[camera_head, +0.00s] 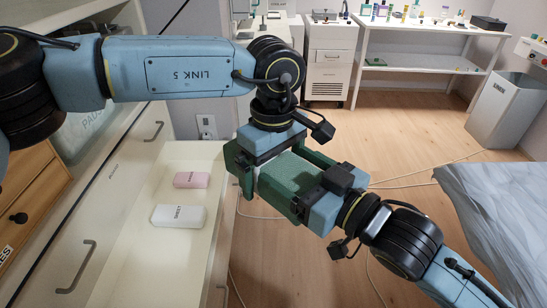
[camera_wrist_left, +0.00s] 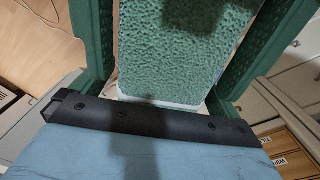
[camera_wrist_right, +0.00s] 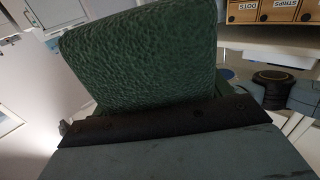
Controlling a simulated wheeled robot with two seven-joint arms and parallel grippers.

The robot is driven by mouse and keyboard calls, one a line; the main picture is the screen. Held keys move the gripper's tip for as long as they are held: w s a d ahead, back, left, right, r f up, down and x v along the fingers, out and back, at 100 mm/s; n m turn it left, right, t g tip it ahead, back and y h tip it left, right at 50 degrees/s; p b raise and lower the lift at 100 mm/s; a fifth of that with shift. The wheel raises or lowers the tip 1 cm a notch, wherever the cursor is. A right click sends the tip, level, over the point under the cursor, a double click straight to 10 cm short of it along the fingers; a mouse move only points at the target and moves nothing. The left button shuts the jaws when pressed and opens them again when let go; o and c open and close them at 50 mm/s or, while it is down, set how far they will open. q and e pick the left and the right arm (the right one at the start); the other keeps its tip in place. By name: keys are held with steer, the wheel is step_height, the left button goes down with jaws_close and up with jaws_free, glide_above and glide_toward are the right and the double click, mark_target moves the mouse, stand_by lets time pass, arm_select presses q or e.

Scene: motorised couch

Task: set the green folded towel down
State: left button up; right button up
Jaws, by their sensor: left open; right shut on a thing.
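The green folded towel (camera_head: 287,181) is held in the air right of the open drawer, above the floor. My right gripper (camera_head: 303,190) comes in from the lower right and is shut on it. The towel also fills much of the right wrist view (camera_wrist_right: 140,65), hiding the fingers there. My left gripper (camera_head: 270,168) is open, with its green fingers on either side of the towel. In the left wrist view the towel (camera_wrist_left: 180,45) lies between those fingers; whether they touch it is unclear.
The open white drawer (camera_head: 148,255) holds a pink box (camera_head: 192,180) and a white box (camera_head: 179,216), with bare room around them. A grey bin (camera_head: 508,108) and a table with bottles (camera_head: 425,68) stand behind. Cables lie on the floor. A grey-blue sheet (camera_head: 500,205) is at the right.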

arm_select(q)
steer(key=c, duration=1.1)
steer(key=shift+c, duration=0.3)
arm_select(e)
steer(key=o, duration=1.1)
